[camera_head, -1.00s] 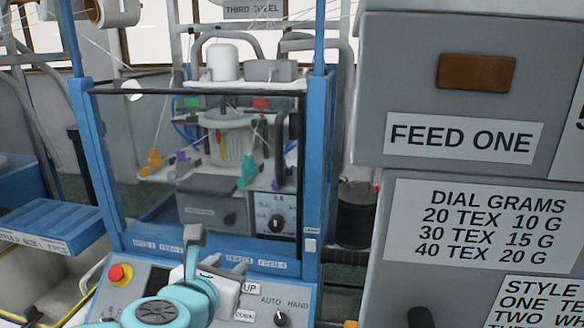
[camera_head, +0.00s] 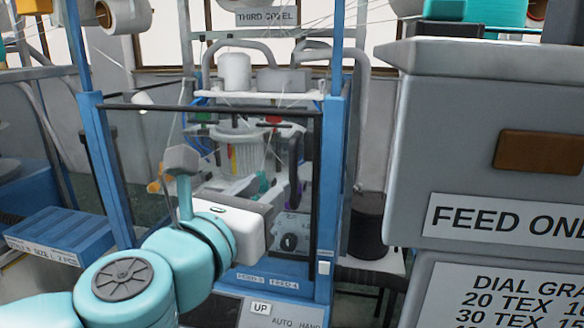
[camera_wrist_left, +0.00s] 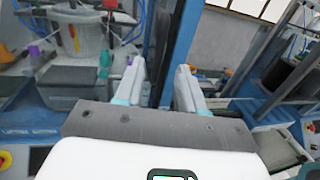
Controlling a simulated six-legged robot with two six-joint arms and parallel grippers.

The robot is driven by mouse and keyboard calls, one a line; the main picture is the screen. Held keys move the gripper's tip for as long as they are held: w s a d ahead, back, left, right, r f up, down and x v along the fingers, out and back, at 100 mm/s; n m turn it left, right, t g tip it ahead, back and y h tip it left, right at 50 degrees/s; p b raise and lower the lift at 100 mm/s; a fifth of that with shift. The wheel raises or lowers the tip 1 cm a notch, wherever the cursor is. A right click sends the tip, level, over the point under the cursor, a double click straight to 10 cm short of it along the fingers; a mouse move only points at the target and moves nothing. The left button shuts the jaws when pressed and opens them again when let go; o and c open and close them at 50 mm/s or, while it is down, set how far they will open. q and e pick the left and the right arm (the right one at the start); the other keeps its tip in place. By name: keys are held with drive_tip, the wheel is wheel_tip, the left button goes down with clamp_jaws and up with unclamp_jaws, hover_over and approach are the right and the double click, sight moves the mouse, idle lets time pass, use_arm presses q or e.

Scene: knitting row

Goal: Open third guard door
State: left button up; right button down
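My right gripper is out of view.
A large grey cabinet labelled "FEED ONE" (camera_head: 480,218) stands close on the right. A control panel (camera_head: 225,312) lies below the door. A blue ribbed box (camera_head: 60,235) is at left. A dark bin (camera_head: 368,225) stands right of the frame.

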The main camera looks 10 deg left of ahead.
sight(291, 169)
use_arm(q)
drive_tip(key=w, duration=0.3)
drive_tip(key=w+d, duration=0.1)
drive_tip(key=w, duration=0.5)
drive_tip(key=shift+d, duration=0.35)
drive_tip(key=shift+w+d+f, duration=0.1)
drive_tip(key=shift+w+d, duration=0.1)
drive_tip(key=shift+w, duration=0.55)
drive_tip(key=shift+s, duration=0.25)
clamp_jaws()
